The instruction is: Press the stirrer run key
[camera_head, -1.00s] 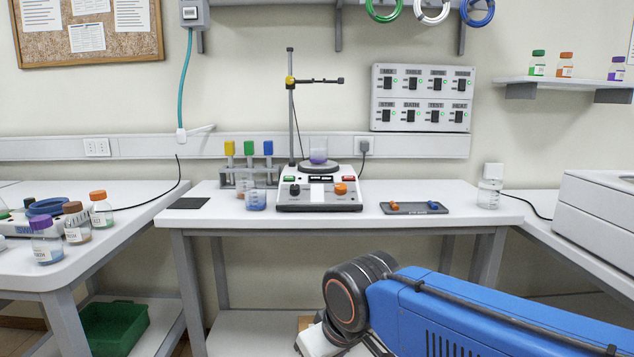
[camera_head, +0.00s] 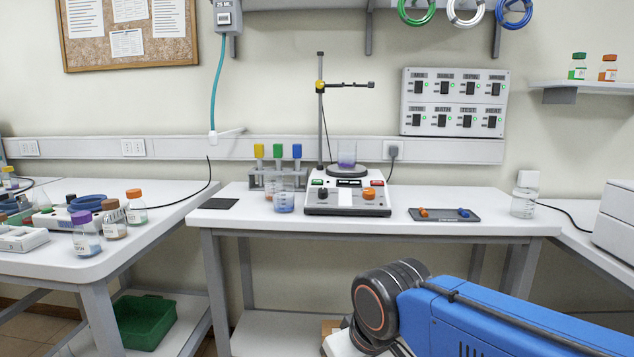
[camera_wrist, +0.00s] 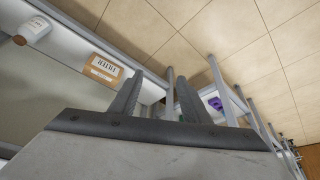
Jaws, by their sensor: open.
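The stirrer (camera_head: 347,199) is a white and dark hotplate unit on the middle bench. Its front has a green key (camera_head: 317,182) at the left, a red key (camera_head: 377,183) at the right, a black knob and an orange knob. Which one is the run key I cannot read. A beaker (camera_head: 347,154) with purple liquid stands on its plate, beside a stand rod with a clamp. My gripper (camera_wrist: 158,95) shows in the wrist view, open and empty, its fingers apart, low near shelving and floor. In the head view the gripper itself is hidden; my blue arm is at the lower right.
The left bench holds several bottles. A green crate (camera_head: 143,320) sits below. The bench front edge lies beyond my arm.

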